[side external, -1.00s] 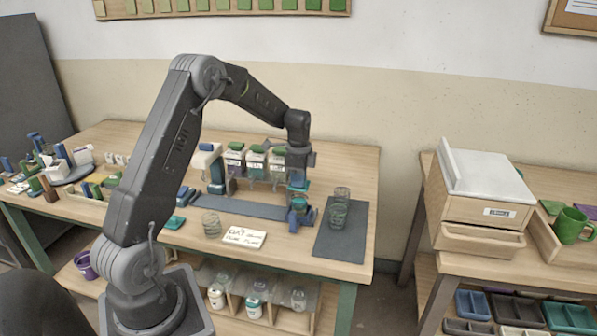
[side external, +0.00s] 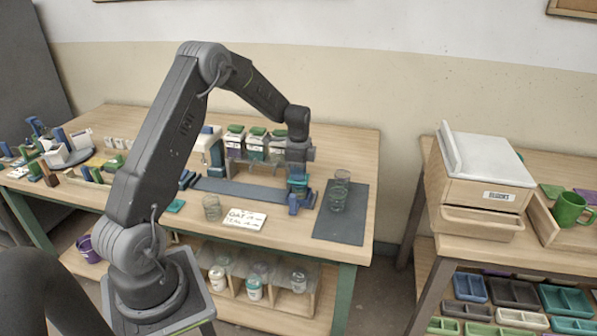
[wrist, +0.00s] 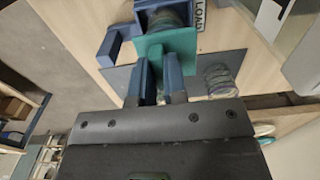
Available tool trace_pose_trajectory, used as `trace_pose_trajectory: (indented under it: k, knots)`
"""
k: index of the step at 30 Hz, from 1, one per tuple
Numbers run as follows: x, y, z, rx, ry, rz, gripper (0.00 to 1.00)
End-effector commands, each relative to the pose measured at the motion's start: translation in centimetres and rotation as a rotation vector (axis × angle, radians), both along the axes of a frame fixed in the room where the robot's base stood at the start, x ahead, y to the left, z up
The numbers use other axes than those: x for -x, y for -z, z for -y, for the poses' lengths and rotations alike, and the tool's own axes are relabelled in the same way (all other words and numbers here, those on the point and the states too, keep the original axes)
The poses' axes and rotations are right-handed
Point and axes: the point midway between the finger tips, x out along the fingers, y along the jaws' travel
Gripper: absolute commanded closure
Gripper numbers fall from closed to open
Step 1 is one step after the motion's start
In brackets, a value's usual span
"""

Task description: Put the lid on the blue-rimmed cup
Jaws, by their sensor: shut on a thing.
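My gripper (wrist: 160,85) is shut on a flat teal lid (wrist: 165,48), which sticks out past the fingertips. In the side view my gripper (side external: 298,172) points down with the lid over a blue holder (side external: 294,206). In the wrist view a round, ringed cup (wrist: 172,12) stands at the blue holder (wrist: 112,46), partly covered by the lid. Its rim colour is hard to make out, and I cannot tell whether the lid touches it.
Stacked clear glasses (side external: 338,194) stand on a dark mat (side external: 340,228) right of the holder. Jars with green lids (side external: 255,142) stand behind. A grey strip (side external: 240,192) crosses the table.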

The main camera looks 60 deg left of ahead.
Motion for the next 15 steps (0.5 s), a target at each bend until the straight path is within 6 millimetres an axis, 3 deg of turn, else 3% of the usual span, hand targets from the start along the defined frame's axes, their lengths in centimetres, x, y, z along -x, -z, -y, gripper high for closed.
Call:
trace_pose_trajectory:
  k: [15]
  knots:
    - [0.00, 0.38, 0.00, 0.000, 0.000, 0.000, 1.00]
